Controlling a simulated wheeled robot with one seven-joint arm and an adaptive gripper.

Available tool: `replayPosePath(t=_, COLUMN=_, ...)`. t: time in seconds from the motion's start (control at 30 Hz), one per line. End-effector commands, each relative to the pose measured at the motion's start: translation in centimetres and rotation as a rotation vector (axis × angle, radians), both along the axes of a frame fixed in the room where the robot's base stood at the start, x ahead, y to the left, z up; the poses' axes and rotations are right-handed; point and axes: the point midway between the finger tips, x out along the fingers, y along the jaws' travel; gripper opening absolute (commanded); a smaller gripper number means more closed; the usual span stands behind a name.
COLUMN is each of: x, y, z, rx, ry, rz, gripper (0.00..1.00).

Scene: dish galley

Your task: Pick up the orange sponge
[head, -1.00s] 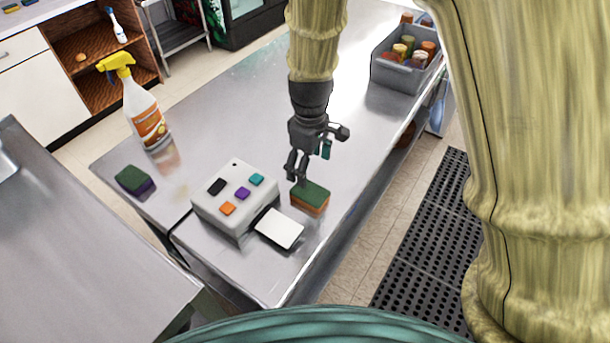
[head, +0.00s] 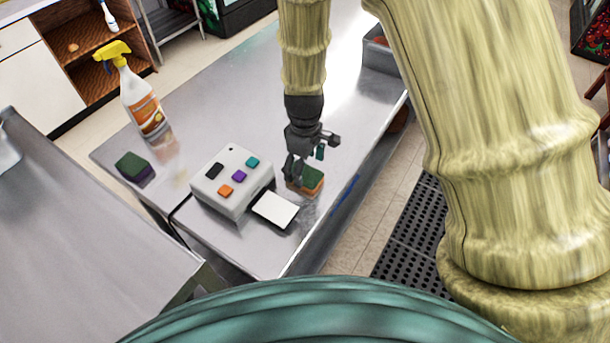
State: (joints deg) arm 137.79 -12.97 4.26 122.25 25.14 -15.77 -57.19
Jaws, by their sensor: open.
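The orange sponge (head: 308,187) has a green top layer and an orange lower layer. It lies on the steel counter (head: 240,115), just right of a white box with coloured buttons. My gripper (head: 300,172) is open and points down at the sponge. One finger reaches down in front of the sponge's left end, and the other is over its far side. I cannot tell whether the fingers touch it. Part of the sponge's left end is hidden behind the gripper.
The button box (head: 228,195) with a white plate (head: 275,209) sits close left of the sponge. A dark green and purple sponge (head: 134,166) and a spray bottle (head: 142,105) stand farther left. A grey bin (head: 379,55) is at the far right edge.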

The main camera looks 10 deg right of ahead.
Motion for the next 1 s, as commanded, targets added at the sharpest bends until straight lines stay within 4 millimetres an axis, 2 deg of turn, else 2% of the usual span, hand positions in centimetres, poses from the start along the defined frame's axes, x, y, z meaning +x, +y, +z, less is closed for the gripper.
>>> replayPosePath(t=0.4, x=-0.1, y=-0.1, z=-3.3, rx=0.000, ry=0.001, rz=0.000, gripper=0.83)
replayPosePath(t=0.77, x=-0.1, y=-0.1, z=-3.8, rx=0.000, ry=0.000, rz=0.000, gripper=0.83)
replayPosePath(t=1.0, x=-0.1, y=-0.1, z=-3.8, rx=0.000, ry=0.000, rz=0.000, gripper=0.51)
